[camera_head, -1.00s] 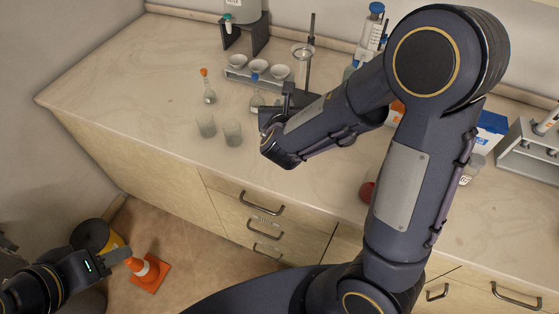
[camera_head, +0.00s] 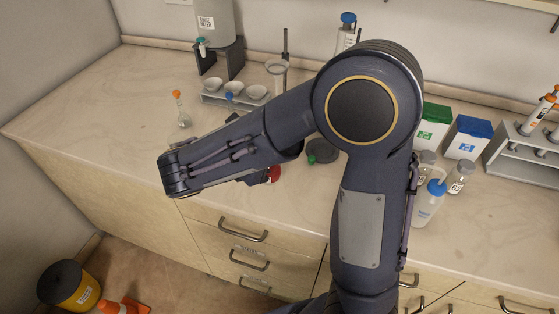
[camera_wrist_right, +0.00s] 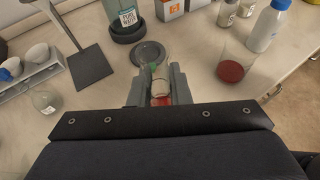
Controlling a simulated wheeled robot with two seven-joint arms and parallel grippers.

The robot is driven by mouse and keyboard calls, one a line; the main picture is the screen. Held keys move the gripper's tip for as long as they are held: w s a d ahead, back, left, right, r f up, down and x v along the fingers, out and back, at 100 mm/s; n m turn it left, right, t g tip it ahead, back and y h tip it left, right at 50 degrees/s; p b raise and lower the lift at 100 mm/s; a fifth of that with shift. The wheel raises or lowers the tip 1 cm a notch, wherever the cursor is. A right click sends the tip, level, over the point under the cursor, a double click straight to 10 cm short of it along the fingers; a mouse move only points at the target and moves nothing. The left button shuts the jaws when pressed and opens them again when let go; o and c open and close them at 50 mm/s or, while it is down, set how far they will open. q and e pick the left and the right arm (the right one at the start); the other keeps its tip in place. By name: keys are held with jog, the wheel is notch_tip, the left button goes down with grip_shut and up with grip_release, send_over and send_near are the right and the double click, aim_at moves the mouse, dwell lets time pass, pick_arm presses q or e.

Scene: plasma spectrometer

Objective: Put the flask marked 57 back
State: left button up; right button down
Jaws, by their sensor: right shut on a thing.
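My right gripper (camera_wrist_right: 156,89) is shut on a small glass flask (camera_wrist_right: 158,78) with red contents at its near end and a green part, seemingly its stopper, at the far end. The red end also shows in the head view (camera_head: 272,175), just below my forearm. The flask appears strongly tilted; I cannot read a number on it. A dark round disc (camera_wrist_right: 148,53) lies just beyond it on the counter. My forearm hides most of the right gripper in the head view. My left gripper is out of view.
A beaker with red contents (camera_wrist_right: 232,70) stands right of the held flask. Green (camera_head: 432,128) and blue boxes (camera_head: 467,137) and bottles (camera_head: 459,178) stand at the right.

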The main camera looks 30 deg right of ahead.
jog(key=w+d+f, duration=0.1)
jog(key=w+f, duration=0.1)
jog(key=f, duration=0.1)
jog(key=w+d+f, duration=0.2)
jog(key=f, duration=0.2)
jog(key=w+d+f, duration=0.2)
jog(key=f, duration=0.1)
jog(key=shift+w+d+f, duration=0.15)
jog(key=shift+d+f, duration=0.1)
jog(key=shift+f, duration=0.05)
jog(key=shift+f, duration=0.2)
jog(key=c, duration=1.3)
grip_release()
jog(key=shift+r, duration=0.1)
jog(key=shift+c, duration=0.2)
